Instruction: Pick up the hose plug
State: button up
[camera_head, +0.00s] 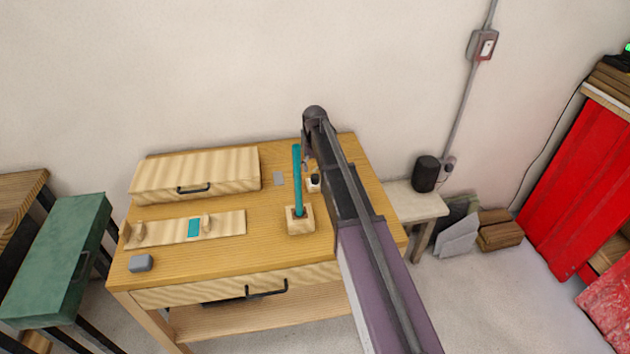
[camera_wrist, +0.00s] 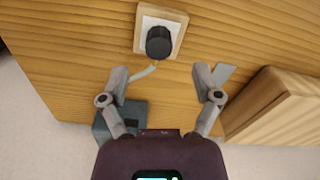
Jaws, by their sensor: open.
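The hose plug appears to be the black round piece on a white, wood-edged base. It shows in the wrist view (camera_wrist: 159,42) and, small and partly hidden by my arm, in the head view (camera_head: 315,180). My gripper (camera_wrist: 160,72) is open and empty, its two fingers spread wide. In the wrist view the plug lies beyond the fingertips, roughly centred between them and not touched. A pale, short curved piece (camera_wrist: 144,72) lies between the base and the left fingertip. In the head view my gripper is mostly hidden by the arm.
A teal rod (camera_head: 297,180) stands upright in a wooden block (camera_head: 300,226) close left of my arm. A wooden box (camera_head: 196,172), a board (camera_head: 167,231) with a teal piece, and a grey block (camera_head: 140,263) are on the table's left. A flat grey piece (camera_head: 279,178) lies nearby.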

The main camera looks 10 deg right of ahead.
aim_at(316, 177)
jog(key=shift+f, duration=0.1)
jog(key=shift+s+d+f+b, duration=0.1)
jog(key=shift+s+f+b, duration=0.05)
jog(key=shift+f+b, duration=2.45)
jog(key=shift+r, duration=0.1)
grip_shut()
